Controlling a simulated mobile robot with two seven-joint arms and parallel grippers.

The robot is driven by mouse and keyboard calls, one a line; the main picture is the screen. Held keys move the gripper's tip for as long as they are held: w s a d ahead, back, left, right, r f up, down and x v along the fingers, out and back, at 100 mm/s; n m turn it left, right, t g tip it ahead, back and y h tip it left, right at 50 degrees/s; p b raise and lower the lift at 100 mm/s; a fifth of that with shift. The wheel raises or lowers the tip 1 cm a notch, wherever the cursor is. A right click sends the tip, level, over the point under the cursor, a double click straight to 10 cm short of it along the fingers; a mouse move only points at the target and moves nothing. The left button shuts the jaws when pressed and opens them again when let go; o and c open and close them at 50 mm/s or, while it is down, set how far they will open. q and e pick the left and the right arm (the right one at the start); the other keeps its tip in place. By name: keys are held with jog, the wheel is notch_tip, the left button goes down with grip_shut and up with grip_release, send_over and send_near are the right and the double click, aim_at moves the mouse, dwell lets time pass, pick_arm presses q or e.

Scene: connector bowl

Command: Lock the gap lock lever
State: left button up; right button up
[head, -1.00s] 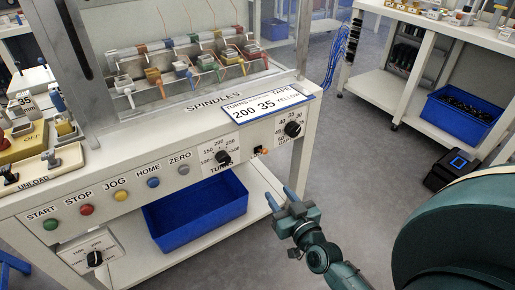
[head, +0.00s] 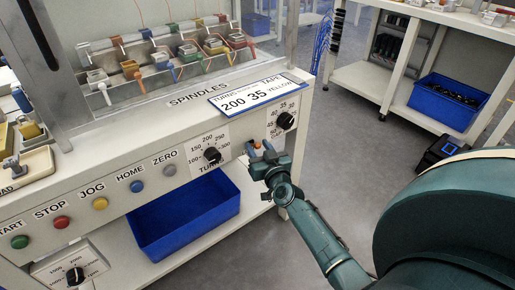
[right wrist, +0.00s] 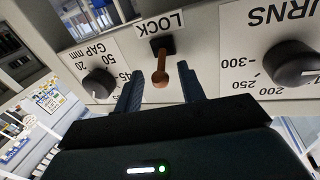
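The gap lock lever (right wrist: 160,72) is a small orange-brown lever with a round end, on a dark mount under the word LOCK in the right wrist view. In the head view only a bit of orange shows at the lever (head: 256,145), between the fingers. My right gripper (right wrist: 158,85) is open, with one blue finger on each side of the lever's end; I see gaps on both sides. In the head view the right gripper (head: 259,150) is at the front panel, between the two knobs. My left gripper is not in view.
The gap knob (right wrist: 98,84) and the turns knob (right wrist: 292,66) flank the lever. The turns knob (head: 212,155) also shows in the head view, above a blue bin (head: 185,215). Several coloured buttons (head: 100,203) line the panel. A sign (head: 257,95) reads 200, 35, yellow.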

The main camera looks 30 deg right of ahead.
jog(key=shift+w+d, duration=0.1)
jog(key=shift+w, duration=0.5)
grip_shut()
